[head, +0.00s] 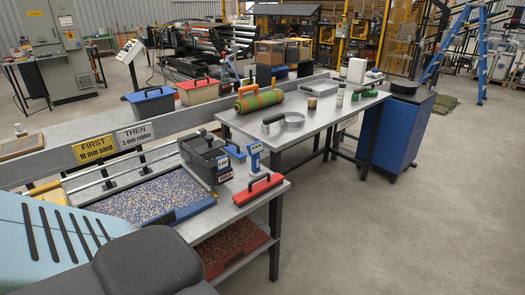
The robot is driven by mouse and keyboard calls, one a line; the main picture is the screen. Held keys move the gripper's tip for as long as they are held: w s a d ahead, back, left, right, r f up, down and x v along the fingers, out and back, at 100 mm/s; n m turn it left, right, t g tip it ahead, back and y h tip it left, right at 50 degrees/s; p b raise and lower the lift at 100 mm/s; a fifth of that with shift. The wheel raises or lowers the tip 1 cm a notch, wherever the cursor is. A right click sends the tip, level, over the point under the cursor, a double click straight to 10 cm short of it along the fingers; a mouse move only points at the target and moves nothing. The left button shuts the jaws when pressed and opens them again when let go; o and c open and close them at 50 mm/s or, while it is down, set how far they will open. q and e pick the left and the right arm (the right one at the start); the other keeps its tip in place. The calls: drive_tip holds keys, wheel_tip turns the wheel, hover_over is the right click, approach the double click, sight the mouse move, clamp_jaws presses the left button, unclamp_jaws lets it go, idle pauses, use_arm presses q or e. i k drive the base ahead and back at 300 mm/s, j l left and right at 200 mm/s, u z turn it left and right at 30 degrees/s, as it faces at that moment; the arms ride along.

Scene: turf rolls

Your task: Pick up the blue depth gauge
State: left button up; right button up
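The blue depth gauge (254,154) appears to be the small upright blue piece with a pale face. It stands on the near grey metal table, right of a black box and behind a red block with a black handle. Its foot looks close to the table top; fine detail is too small to tell. Neither of my grippers shows in the head view. Only light blue and dark grey parts of my own body fill the lower left corner.
A black box (205,159), a red handled block (258,188) and a blue-speckled tray (93,192) crowd the near table. Open floor lies to the right.

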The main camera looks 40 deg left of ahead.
sight(254, 149)
drive_tip(key=i+l+u, duration=0.1)
drive_tip(key=i+u, duration=0.3)
drive_tip(key=i+l+u, duration=0.65)
drive_tip(key=i+u, duration=0.15)
drive_tip(key=i+l+u, duration=0.4)
drive_tip(key=k+l, duration=0.1)
